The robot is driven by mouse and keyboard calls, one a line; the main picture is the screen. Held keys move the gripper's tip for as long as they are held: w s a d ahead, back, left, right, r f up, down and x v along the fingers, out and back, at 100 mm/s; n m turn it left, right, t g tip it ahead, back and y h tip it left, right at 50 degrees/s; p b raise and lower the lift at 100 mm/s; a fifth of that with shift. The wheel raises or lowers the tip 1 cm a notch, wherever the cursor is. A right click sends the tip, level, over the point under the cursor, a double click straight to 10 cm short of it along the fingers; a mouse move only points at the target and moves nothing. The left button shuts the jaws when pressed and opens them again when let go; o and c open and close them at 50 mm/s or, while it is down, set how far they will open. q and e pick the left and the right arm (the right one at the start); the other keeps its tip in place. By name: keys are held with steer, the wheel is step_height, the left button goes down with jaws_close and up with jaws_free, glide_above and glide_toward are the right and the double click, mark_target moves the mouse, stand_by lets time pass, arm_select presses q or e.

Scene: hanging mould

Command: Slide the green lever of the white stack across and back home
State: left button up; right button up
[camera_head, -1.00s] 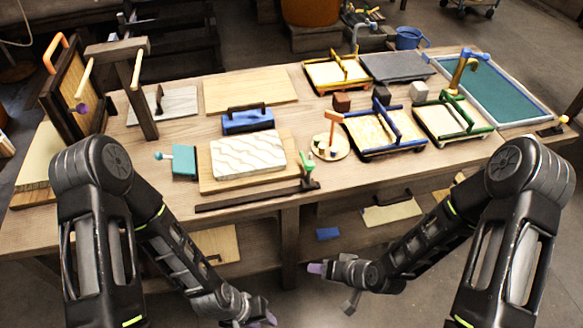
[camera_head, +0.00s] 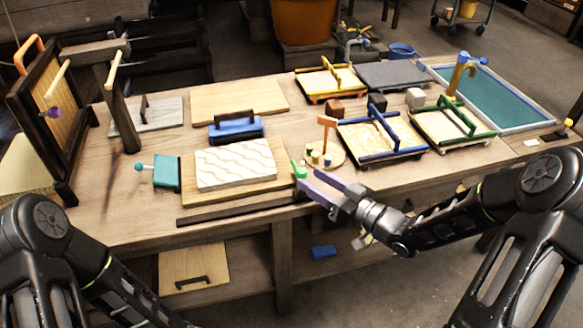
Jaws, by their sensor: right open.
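The white stack (camera_head: 236,166), with wavy brown lines on top, lies on a light wooden board (camera_head: 202,198) near the middle of the bench. The green lever (camera_head: 300,170) stands at the board's right front corner, by the right end of a dark rail (camera_head: 235,213). My right gripper (camera_head: 316,184) is open, with purple fingers pointing left at the lever. The fingertips are at or very close to the lever's lower part; I cannot tell whether they touch it. The lever's base is partly hidden. My left gripper is out of view; only its arm shows at lower left.
A round stand with an orange-topped post (camera_head: 326,135) is just behind my right gripper. A blue-handled frame (camera_head: 385,155) lies right of it. A teal block with a knob (camera_head: 167,172) sits left of the stack, and a blue block (camera_head: 236,130) behind it.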

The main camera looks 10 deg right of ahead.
mark_target(297, 173)
steer(key=p+x, duration=0.1)
steer(key=x, duration=0.6)
steer(key=shift+w+a, duration=0.1)
steer(key=shift+a, duration=0.05)
jaws_close()
stand_by(0.3)
stand_by(0.9)
